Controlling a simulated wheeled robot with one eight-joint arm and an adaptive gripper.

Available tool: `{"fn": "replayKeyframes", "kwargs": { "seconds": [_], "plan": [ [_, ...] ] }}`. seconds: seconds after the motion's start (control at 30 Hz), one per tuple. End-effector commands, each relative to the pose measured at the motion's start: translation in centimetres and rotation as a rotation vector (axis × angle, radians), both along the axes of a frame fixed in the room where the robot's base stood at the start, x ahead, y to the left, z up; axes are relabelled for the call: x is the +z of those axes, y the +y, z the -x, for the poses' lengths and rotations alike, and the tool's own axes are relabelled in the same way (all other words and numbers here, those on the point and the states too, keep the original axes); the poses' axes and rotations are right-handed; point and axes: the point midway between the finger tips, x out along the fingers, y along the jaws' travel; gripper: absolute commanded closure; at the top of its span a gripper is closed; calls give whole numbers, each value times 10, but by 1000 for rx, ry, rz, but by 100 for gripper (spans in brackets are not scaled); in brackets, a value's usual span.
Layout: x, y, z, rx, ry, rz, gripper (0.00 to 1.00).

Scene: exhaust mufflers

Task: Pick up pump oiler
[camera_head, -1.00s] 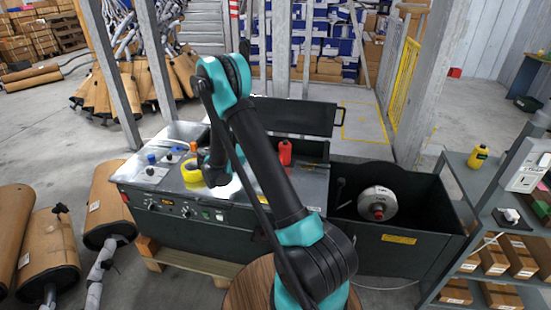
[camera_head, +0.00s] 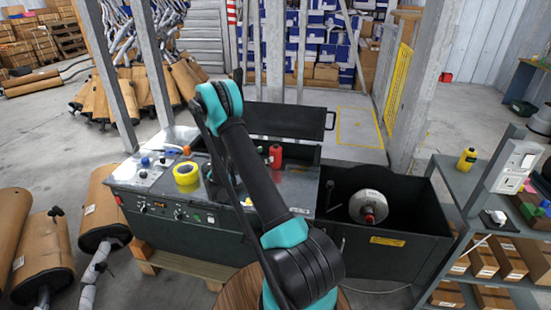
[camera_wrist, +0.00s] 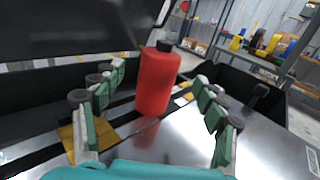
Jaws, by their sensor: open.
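A red bottle with a black cap stands upright on the machine top in the head view (camera_head: 275,157); it looks like the pump oiler, though no pump or spout is clear. In the wrist view the red bottle (camera_wrist: 157,82) stands ahead, between the two rows of finger links. My gripper (camera_wrist: 159,76) is open, its fingers spread to the left and right of the bottle with gaps on both sides. Whether the fingertips reach past the bottle I cannot tell. In the head view my arm largely hides the gripper.
The machine top (camera_head: 300,185) also carries a yellow tape roll (camera_head: 186,173) and small blue, white and orange items at left. A raised dark lid (camera_head: 290,119) stands behind the bottle.

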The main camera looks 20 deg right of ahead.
Motion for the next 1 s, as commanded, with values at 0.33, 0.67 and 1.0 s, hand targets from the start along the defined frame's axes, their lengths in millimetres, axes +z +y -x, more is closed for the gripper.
{"fn": "replayKeyframes", "kwargs": {
  "seconds": [0.33, 0.67, 1.0],
  "plan": [
    [1, -22, -4, -1, 0, 0, 28],
    [2, -64, -12, -1, 0, -1, 28],
    [2, -66, -12, 1, 0, -1, 40]
  ]
}}
